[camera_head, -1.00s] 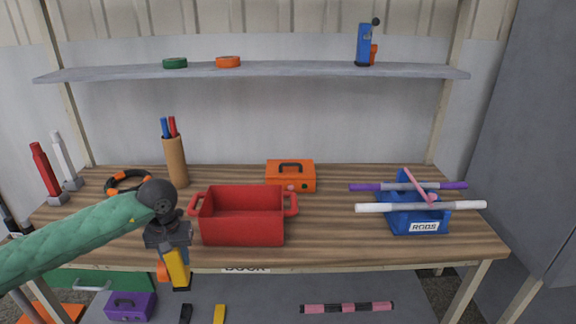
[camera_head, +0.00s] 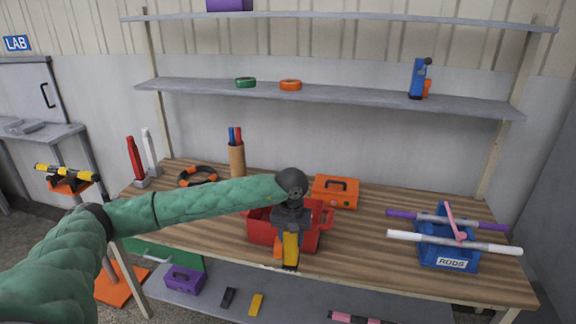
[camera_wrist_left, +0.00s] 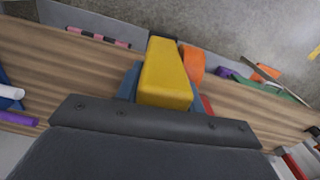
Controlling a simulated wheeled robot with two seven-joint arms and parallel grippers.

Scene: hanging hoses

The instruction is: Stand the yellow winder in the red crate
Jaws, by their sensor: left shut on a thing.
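The yellow winder (camera_head: 290,248) is held in my left gripper (camera_head: 289,232), which is shut on it and points down. An orange part (camera_head: 278,249) shows beside the yellow body. In the head view both are in front of the red crate (camera_head: 258,233) and hide its middle. I cannot tell whether the winder is over the crate or nearer to me than its front wall. In the left wrist view the yellow winder (camera_wrist_left: 166,75) fills the middle between the jaws, with its orange part (camera_wrist_left: 193,64) beside it. My right gripper is not in view.
An orange toolbox (camera_head: 336,192) stands behind the crate. A blue rods holder (camera_head: 450,250) with several rods is at the right. A brown cup (camera_head: 237,160) and a black-orange ring (camera_head: 198,176) stand at the left. The bench top (camera_head: 375,245) between crate and holder is clear.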

